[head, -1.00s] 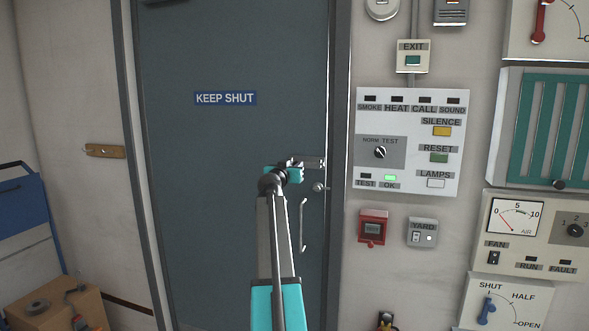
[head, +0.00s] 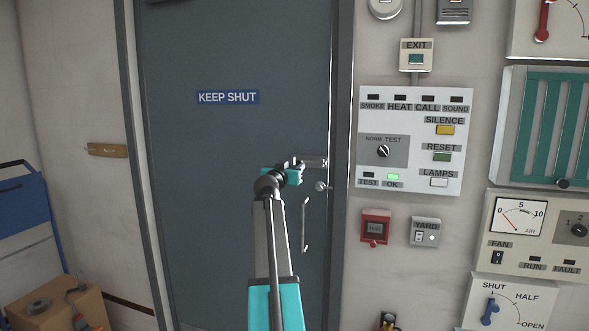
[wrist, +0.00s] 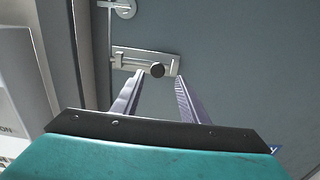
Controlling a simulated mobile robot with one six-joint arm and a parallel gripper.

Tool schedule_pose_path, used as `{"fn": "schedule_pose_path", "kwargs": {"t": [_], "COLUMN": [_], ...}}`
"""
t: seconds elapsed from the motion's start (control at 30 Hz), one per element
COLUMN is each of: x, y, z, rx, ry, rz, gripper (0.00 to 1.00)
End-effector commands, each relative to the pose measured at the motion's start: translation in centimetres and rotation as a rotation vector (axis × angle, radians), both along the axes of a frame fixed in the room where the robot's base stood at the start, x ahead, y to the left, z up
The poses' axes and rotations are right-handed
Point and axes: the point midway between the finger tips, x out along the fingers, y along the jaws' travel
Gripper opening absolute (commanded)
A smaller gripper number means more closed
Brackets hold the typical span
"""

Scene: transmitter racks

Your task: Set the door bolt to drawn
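The door bolt (head: 315,162) is a small metal bolt on the right edge of the grey door (head: 235,60). In the wrist view, the bolt plate (wrist: 121,55) carries a bar with a round dark knob (wrist: 158,70). The knob is nearer the plate's right end, away from the door edge. My gripper (wrist: 160,78) is open, with one finger on each side of the knob and the tips close to it. I cannot tell whether they touch it. In the head view, my gripper (head: 296,168) is at the bolt and hides its left part.
Below the bolt are a round lock (head: 320,187) and a door pull handle (head: 305,225). The door frame (head: 343,120) stands just right of the bolt. A white alarm panel (head: 415,140) is on the wall further right. A blue cart (head: 30,215) and a cardboard box (head: 60,305) stand at left.

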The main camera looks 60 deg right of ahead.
Motion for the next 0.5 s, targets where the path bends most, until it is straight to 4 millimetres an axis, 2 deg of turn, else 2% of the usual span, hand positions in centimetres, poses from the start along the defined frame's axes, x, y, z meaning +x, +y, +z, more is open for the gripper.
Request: {"fn": "schedule_pose_path", "kwargs": {"t": [0.03,0.5], "x": [-0.3,-1.7], "y": [0.8,6.1], "z": [-0.2,-0.1], "rx": [-0.001,-0.002], "ry": [0.0,-0.001], "rz": [0.001,0.001], "gripper": [0.4,0.4]}}
